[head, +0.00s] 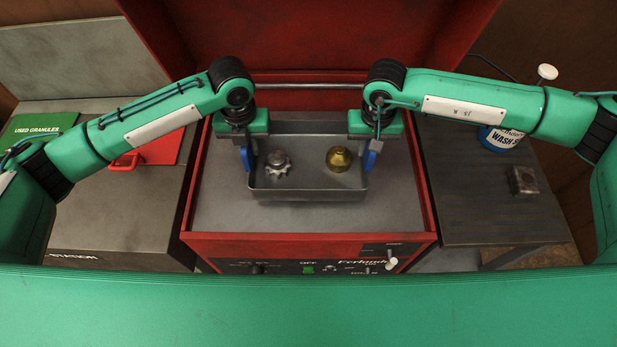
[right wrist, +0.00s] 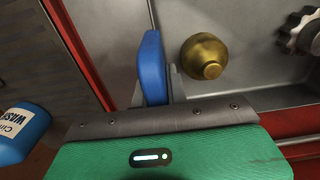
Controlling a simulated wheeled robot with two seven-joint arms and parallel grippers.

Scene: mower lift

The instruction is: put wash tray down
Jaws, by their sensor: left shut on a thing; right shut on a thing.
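The grey wash tray (head: 306,190) is in the middle of the head view, inside the red washer cabinet. It holds a toothed metal gear (head: 278,163) at its left and a brass part (head: 339,158) at its right. My left gripper (head: 248,160) is shut on the tray's left end. My right gripper (head: 371,160) is shut on its right end. In the right wrist view a blue finger (right wrist: 152,68) stands against the tray's end wall, with the brass part beside it. I cannot tell whether the tray's underside touches the cabinet floor.
The red washer (head: 310,246) has a raised lid behind the tray and bare grey floor (head: 305,217) in front. A dark side table (head: 480,205) at right bears a blue-and-white tub (head: 499,138) and a small metal block (head: 523,181). A red-handled lid (head: 150,152) lies at left.

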